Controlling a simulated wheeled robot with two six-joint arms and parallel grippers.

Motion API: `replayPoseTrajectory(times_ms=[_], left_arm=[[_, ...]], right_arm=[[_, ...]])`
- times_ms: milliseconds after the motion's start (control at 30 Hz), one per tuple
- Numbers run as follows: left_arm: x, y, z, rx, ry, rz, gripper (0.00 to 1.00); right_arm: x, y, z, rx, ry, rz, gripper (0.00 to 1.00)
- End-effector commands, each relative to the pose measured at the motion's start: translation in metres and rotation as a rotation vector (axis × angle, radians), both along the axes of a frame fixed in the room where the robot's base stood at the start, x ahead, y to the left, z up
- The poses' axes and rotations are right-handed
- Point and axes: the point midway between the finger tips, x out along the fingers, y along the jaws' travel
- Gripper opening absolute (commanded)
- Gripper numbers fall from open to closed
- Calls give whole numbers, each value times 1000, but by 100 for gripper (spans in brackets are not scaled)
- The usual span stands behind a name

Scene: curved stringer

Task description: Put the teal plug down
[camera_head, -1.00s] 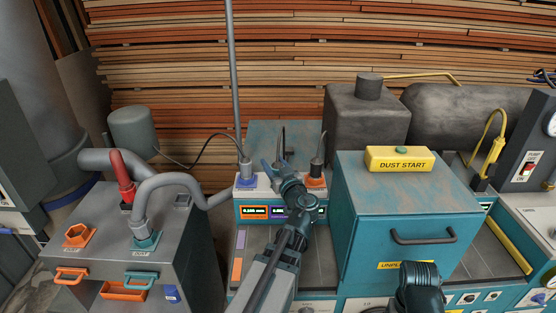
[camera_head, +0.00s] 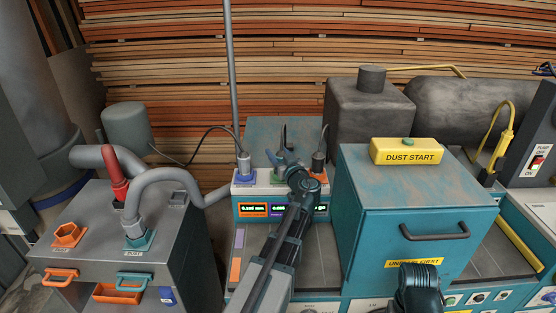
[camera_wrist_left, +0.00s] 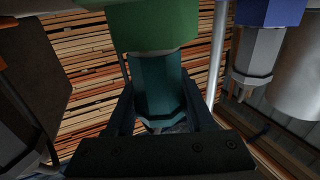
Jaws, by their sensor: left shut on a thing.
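The teal plug (camera_wrist_left: 160,88) is between the fingers of my left gripper (camera_wrist_left: 160,110), which is shut on it. In the head view my left gripper (camera_head: 287,165) is at the middle of the box with lit displays (camera_head: 240,211), between the plug in the blue socket (camera_head: 244,180) and the plug at the orange socket (camera_head: 317,176). In the wrist view, which looks upside down, a green part (camera_wrist_left: 150,28) adjoins the wide end of the teal plug. My arm hides much of the plug and the middle socket in the head view. My right gripper's jaws do not show.
A grey cabinet on the left has an orange socket (camera_head: 68,235) and a teal socket with a hose (camera_head: 137,239). A teal cabinet (camera_head: 400,215) bearing a yellow DUST START box (camera_head: 405,151) stands close on the right. Stacked planks are behind.

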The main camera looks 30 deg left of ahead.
Motion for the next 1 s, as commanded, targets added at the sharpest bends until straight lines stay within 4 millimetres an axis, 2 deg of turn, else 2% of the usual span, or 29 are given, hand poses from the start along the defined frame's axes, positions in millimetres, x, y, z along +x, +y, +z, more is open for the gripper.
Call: replayPoseTrajectory(times_ms=[367,400,567,933,1000], left_arm=[[0,0,-5,0,0,0,0],[0,0,-5,0,0,0,55],[0,0,-4,0,0,0,83],[0,0,2,0,0,0,83],[-7,-9,-1,0,0,-3,83]], right_arm=[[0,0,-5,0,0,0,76],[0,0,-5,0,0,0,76],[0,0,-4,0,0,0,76],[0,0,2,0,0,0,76],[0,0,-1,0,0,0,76]])
